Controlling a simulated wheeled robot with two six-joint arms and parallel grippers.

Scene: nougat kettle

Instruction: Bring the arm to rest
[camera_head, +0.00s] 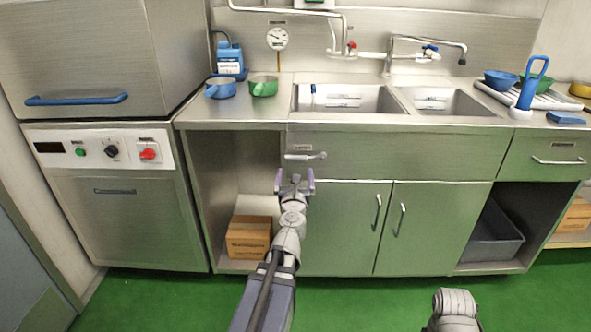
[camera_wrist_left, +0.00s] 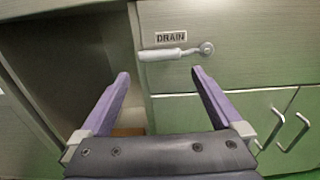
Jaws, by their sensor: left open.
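My left gripper (camera_head: 295,181) is open and empty, in front of the sink cabinet and a little below the drain lever (camera_head: 305,156). In the left wrist view its two purple fingers (camera_wrist_left: 160,92) stand wide apart with nothing between them. The drain lever also shows there (camera_wrist_left: 172,53), lying roughly level under the DRAIN label (camera_wrist_left: 171,37), apart from the fingers. My left arm (camera_head: 285,245) reaches forward from the bottom of the head view. Part of my right arm (camera_head: 455,310) shows at the bottom right; its gripper is not in view.
The cabinet doors (camera_head: 347,225) are shut, right of my left gripper. An open bay left of it holds a cardboard box (camera_head: 249,237). The green floor (camera_head: 380,300) in front is clear.

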